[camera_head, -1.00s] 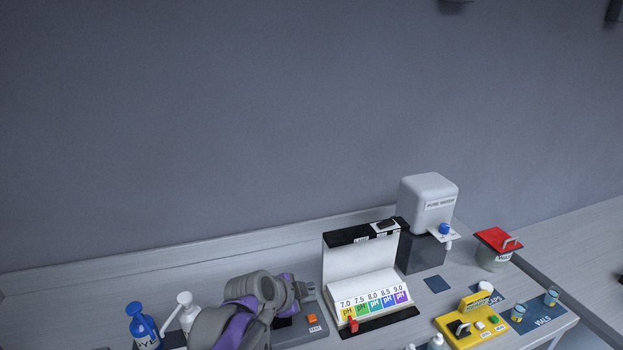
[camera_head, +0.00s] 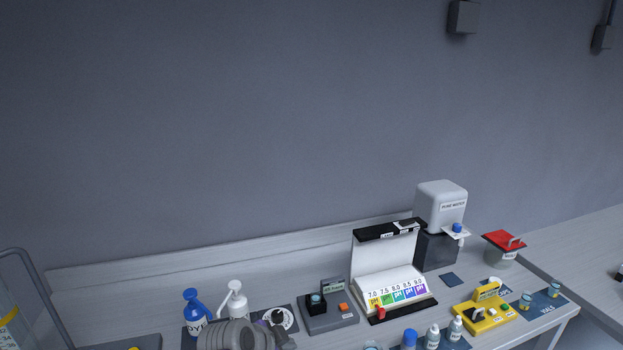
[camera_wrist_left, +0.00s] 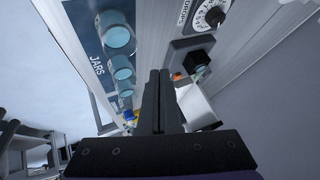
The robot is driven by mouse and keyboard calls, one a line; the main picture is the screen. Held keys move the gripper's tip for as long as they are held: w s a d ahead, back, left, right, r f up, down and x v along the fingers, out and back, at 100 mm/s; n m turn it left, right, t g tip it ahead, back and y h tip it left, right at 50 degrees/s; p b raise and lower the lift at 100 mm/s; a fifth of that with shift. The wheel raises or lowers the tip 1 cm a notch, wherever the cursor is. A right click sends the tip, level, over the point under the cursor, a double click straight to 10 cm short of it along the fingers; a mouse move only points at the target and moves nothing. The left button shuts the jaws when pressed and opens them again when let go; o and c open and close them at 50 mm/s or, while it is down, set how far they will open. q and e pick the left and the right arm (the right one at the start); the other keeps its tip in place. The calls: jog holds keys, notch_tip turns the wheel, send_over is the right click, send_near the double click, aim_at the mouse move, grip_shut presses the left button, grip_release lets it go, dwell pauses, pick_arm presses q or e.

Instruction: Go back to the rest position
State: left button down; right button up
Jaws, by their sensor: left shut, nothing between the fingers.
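My left gripper (camera_head: 282,336) is low in the head view, at the near side of the bench in front of a white round dial (camera_head: 280,319). In the left wrist view its two dark fingers (camera_wrist_left: 159,85) are together with nothing between them. Part of the gripper is cut off or hidden behind my own wrist in the head view. My right gripper is not in view.
Blue (camera_head: 196,315) and white (camera_head: 237,302) pump bottles stand behind my left arm. A grey device (camera_head: 330,322), a pH chart stand (camera_head: 379,262), a water dispenser (camera_head: 440,206), a red-lidded pot (camera_head: 503,244) and a yellow device (camera_head: 484,315) stand further right.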

pick_arm(q)
jog(key=s+a+f+n+y, duration=0.1)
jog(key=s+a+n, duration=0.1)
jog(key=s, duration=0.2)
jog(key=s+a+f+n+y, duration=0.1)
jog(key=s+a+f+n, duration=0.1)
jog(key=s, duration=0.3)
jog(key=s+a+f+n+g, duration=0.1)
jog(key=s+a+n, duration=0.2)
jog(key=s+a, duration=0.1)
jog(key=shift+s+a+f+n+y, duration=0.15)
jog(key=shift+s+f+n+y, duration=0.05)
jog(key=shift+s+n+y, duration=0.25)
jog(key=s+a+f+n+y, duration=0.1)
jog(key=s+a+f+n, duration=0.3)
jog(key=s, duration=0.3)
jog(key=shift+s+n+g, duration=0.3)
jog(key=shift+n, duration=0.15)
